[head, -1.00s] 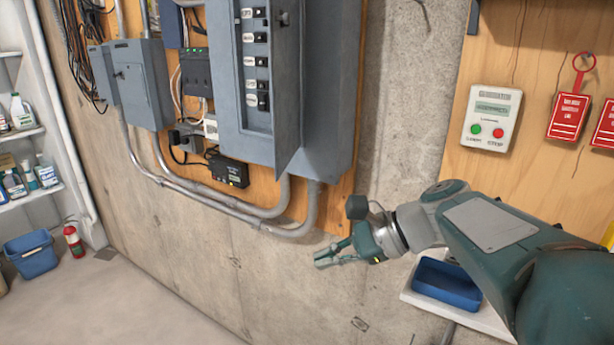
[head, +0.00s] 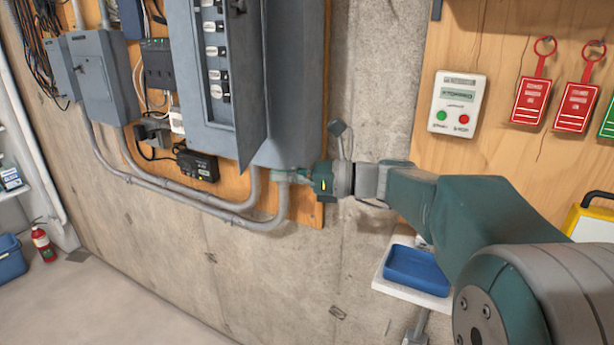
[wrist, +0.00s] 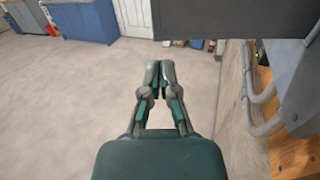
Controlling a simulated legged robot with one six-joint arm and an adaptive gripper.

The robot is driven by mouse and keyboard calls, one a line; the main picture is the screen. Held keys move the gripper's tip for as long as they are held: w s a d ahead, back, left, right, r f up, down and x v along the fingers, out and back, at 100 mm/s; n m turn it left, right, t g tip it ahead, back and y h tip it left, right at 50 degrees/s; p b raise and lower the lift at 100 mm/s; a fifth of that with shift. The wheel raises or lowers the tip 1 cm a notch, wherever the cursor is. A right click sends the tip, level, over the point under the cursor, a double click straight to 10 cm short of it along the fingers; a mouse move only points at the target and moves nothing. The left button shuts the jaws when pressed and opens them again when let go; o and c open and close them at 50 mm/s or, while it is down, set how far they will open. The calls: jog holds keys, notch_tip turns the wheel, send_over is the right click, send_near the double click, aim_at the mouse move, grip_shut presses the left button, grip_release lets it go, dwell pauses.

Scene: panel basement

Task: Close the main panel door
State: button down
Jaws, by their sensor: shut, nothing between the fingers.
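The main panel (head: 295,95) is a tall grey box on the plywood board in the head view, with a column of breakers (head: 215,52) showing. Its grey door (head: 251,90) stands open, swung out from the box and seen at a steep angle. My gripper (head: 293,176) is at the panel's lower right, beside the conduit in the picture, with its fingers small and partly lost against it. In the wrist view my gripper (wrist: 160,66) has its fingertips together and empty. A dark grey slab, apparently the door (wrist: 225,18), crosses the top of that view, apart from the fingers.
Grey conduits (head: 200,200) run below the panel along the concrete wall. A smaller grey box (head: 106,75) and a black device (head: 198,165) are to the left. A blue tray (head: 417,270) on a white shelf lies below my arm. Open floor (wrist: 60,110) shows in the wrist view.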

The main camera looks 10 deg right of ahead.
aim_at(242, 172)
jog(key=x, duration=0.5)
jog(key=shift+a, duration=0.1)
dwell(0.3)
